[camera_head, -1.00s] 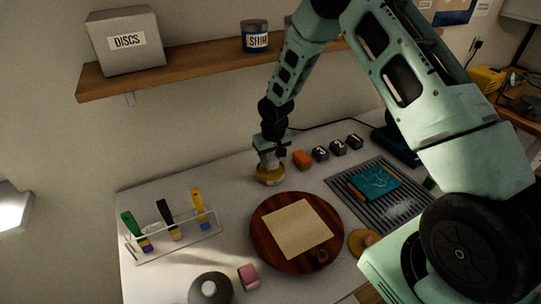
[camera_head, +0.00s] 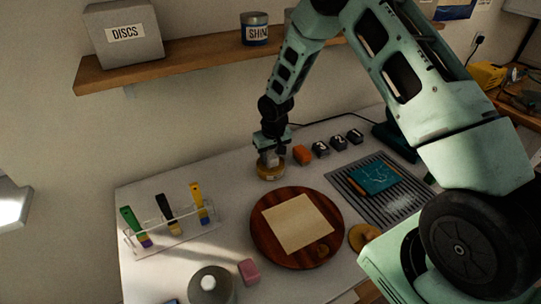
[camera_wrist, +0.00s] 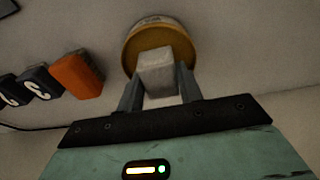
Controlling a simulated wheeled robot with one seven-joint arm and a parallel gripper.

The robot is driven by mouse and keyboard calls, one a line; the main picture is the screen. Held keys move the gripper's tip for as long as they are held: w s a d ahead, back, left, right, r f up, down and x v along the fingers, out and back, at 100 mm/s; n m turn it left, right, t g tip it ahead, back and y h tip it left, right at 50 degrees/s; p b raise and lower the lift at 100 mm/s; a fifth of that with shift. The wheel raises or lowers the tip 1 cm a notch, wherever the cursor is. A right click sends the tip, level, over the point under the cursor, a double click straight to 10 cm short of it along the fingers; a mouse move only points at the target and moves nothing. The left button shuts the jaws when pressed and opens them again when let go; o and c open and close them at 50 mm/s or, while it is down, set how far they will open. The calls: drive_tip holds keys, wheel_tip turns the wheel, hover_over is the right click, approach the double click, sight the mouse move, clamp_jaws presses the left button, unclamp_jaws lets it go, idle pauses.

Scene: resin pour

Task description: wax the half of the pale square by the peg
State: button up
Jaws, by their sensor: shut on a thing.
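My gripper (camera_head: 270,152) is shut on the pale grey block handle (camera_wrist: 158,72) of a round yellow-tan pad (camera_head: 271,172). In the wrist view the pad (camera_wrist: 160,33) lies beyond the fingertips. I cannot tell whether it touches the table. The pale square (camera_head: 298,222) lies flat on a round dark wooden board (camera_head: 262,240), in front of and to the right of the gripper. A small dark round piece (camera_head: 322,250), perhaps the peg, is on the board by the square's near right corner. No coating shows clearly on the square.
An orange block (camera_head: 302,154) and several dark numbered blocks (camera_head: 338,144) stand right of the gripper. A clear rack (camera_head: 180,232) with coloured brushes stands left. A grey round pot (camera_head: 211,287), a pink block (camera_head: 249,271) and a ribbed mat (camera_head: 400,205) surround the board.

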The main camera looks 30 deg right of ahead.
sight(270, 153)
drive_tip(key=shift+f+b, duration=0.45)
drive_tip(key=shift+f, duration=0.1)
idle(1.4)
drive_tip(key=shift+r, duration=0.1)
drive_tip(key=shift+r+p, duration=2.25)
drive_tip(key=shift+r, duration=1.25)
drive_tip(key=shift+s+d+f, duration=0.1)
